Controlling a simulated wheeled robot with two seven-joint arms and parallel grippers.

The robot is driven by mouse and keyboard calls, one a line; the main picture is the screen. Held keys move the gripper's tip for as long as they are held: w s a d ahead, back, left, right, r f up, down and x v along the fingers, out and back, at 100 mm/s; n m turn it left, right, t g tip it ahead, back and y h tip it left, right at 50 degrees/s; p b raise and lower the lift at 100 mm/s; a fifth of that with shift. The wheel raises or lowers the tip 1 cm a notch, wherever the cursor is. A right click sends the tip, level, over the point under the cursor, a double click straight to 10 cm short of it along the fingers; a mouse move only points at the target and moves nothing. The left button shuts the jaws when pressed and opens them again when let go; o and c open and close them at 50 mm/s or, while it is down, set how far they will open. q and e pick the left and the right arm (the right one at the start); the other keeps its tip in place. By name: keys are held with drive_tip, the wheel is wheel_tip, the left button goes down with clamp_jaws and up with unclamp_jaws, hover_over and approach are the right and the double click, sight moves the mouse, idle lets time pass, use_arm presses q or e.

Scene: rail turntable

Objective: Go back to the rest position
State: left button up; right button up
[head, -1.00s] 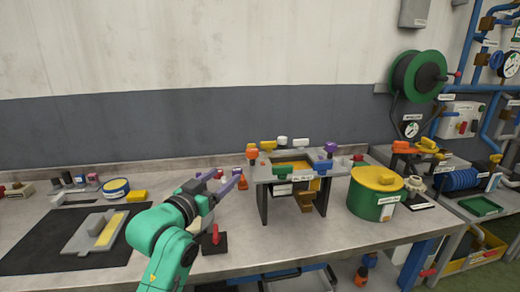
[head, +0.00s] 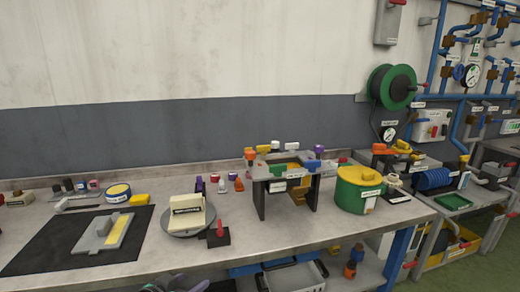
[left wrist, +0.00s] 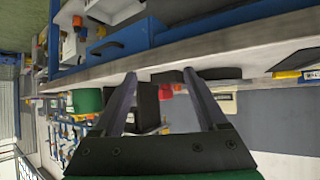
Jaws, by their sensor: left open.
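My left gripper (head: 172,286) shows only as dark finger parts at the bottom edge of the head view, low in front of the bench. In the left wrist view my left gripper (left wrist: 160,74) is open, with its two fingers apart and nothing between them. The turntable (head: 181,233), a grey disc carrying a cream labelled block (head: 187,212), stands on the bench, clear of the gripper. My right gripper is in neither view.
The bench (head: 150,256) holds a black mat (head: 40,248) at left, a red-handled block (head: 218,236), a grey stand (head: 262,202) and a green pot with yellow lid (head: 350,196). A lower shelf holds a grey tray (head: 292,278).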

use_arm(q)
drive_tip(key=s+a+f+n+g+y, duration=0.1)
drive_tip(key=s+a+f+g, duration=0.25)
drive_tip(key=s+f, duration=0.45)
drive_tip(key=s+a+f+g+y, duration=0.2)
drive_tip(key=s+f+g, duration=0.25)
drive_tip(key=s, duration=0.75)
wheel_tip(320, 180, down, 23)
drive_tip(key=s, duration=0.2)
drive_tip(key=s+a+f+g, duration=0.1)
drive_tip(key=s+a+f, duration=0.2)
drive_tip(key=s+f, duration=1.1)
drive_tip(key=shift+s+f+g, duration=0.2)
drive_tip(key=shift+s+g, duration=0.1)
drive_tip(key=shift+s, duration=0.85)
drive_tip(key=shift+c, duration=0.3)
